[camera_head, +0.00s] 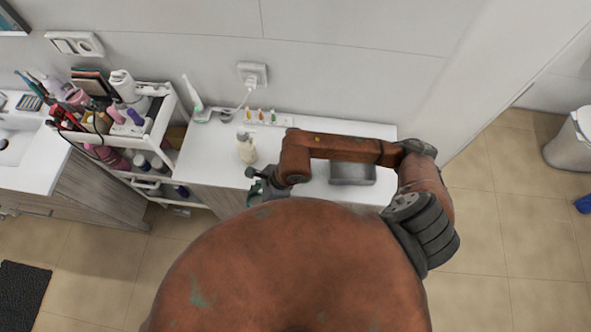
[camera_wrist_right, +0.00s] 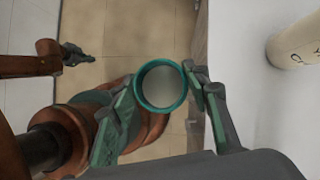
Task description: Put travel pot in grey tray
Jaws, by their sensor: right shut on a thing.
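The travel pot (camera_wrist_right: 162,86) is round with a teal rim and a pale inside. In the right wrist view it sits between the fingers of my right gripper (camera_wrist_right: 165,96), which is shut on it. In the head view my right gripper (camera_head: 257,188) is at the front edge of the white counter, left of the grey tray; the pot is hard to make out there. The grey tray (camera_head: 352,174) lies on the counter's right part, partly covered by my arm. My left gripper (camera_wrist_right: 76,55) shows small and dark in the right wrist view; its opening is unclear.
A cream pump bottle (camera_head: 246,150) stands on the counter (camera_head: 215,150) near the right gripper. An electric toothbrush (camera_head: 193,95) and a small rack (camera_head: 268,117) stand along the wall. A full white cart (camera_head: 165,120) is at the left.

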